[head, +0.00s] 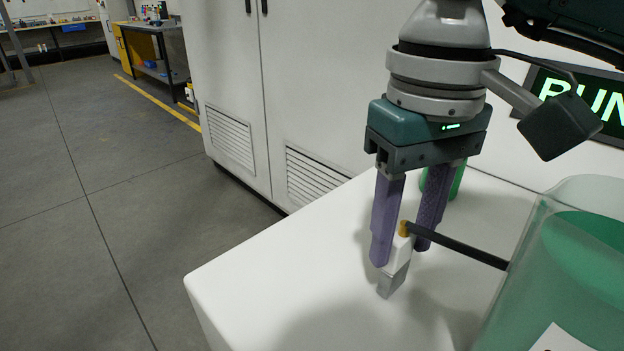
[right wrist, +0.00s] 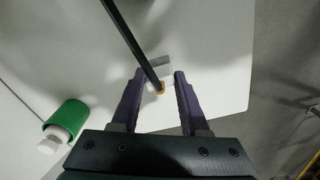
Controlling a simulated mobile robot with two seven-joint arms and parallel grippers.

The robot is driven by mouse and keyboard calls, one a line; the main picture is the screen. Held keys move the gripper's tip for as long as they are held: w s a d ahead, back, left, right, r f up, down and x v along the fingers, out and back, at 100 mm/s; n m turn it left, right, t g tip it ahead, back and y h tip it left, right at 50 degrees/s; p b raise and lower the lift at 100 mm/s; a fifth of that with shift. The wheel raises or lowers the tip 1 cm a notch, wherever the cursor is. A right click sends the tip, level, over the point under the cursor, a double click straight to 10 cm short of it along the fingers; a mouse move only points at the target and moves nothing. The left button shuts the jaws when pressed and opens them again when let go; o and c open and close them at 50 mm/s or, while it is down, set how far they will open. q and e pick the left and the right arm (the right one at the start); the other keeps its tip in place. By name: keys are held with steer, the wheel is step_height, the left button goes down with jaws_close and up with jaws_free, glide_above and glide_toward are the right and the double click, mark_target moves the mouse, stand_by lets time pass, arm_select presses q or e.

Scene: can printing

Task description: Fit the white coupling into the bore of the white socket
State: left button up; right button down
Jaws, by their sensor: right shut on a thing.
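My right gripper (head: 401,254) points down over the white worktop and is shut on a white coupling (head: 401,250) with a grey metal lower end. A green cylinder (right wrist: 66,120) with a white end piece (right wrist: 54,138) stands to the left in that view. In the head view, the green cylinder (head: 459,180) is mostly hidden behind the right finger. I cannot make out a socket bore.
The worktop (head: 270,285) is clear at the left. A lit sign (head: 580,98) is on the wall behind.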

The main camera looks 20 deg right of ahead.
steer(key=shift+f+b, duration=0.2)
steer(key=shift+b, duration=0.1)
steer(key=shift+c, duration=2)
jaws_free()
steer(key=shift+r, duration=0.1)
